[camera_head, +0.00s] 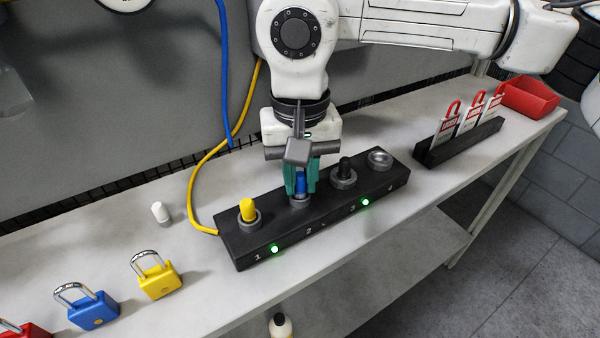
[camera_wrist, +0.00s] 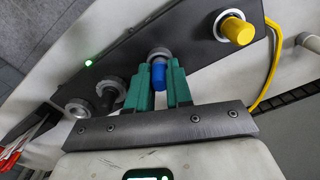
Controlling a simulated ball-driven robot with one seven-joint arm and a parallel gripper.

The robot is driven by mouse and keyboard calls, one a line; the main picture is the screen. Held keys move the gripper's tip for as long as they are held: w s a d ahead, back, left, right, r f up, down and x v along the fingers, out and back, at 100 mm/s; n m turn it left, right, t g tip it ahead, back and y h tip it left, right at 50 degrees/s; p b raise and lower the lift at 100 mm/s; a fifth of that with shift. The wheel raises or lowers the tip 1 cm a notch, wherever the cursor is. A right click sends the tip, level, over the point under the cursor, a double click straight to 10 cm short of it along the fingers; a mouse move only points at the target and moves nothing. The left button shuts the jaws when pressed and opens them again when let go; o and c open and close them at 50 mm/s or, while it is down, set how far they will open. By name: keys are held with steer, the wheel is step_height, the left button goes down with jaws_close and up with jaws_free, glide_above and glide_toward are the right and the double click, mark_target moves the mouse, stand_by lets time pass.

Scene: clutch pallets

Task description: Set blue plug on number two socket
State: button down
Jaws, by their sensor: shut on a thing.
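The blue plug (camera_head: 300,184) is upright between the teal fingers of my gripper (camera_head: 300,180), which is shut on it. It stands at the number two socket (camera_head: 299,201) of the black socket block (camera_head: 320,222). In the wrist view the blue plug (camera_wrist: 158,75) is between the fingertips (camera_wrist: 158,88), with the grey socket ring (camera_wrist: 159,53) right by its end. I cannot tell whether it is fully seated. No green light shows by number two.
A yellow plug (camera_head: 247,210) is in socket one and a black plug (camera_head: 345,168) in socket three, each with a green light. Socket four (camera_head: 380,158) is empty. A white plug (camera_head: 160,212) and padlocks (camera_head: 157,276) are at left; a tag rack (camera_head: 458,142) is at right.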

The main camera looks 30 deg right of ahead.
mark_target(300, 175)
steer(key=shift+f, duration=0.35)
steer(key=c, duration=1.3)
jaws_free()
steer(key=shift+r+p, duration=3.3)
steer(key=shift+r, duration=2.2)
steer(key=shift+r, duration=0.1)
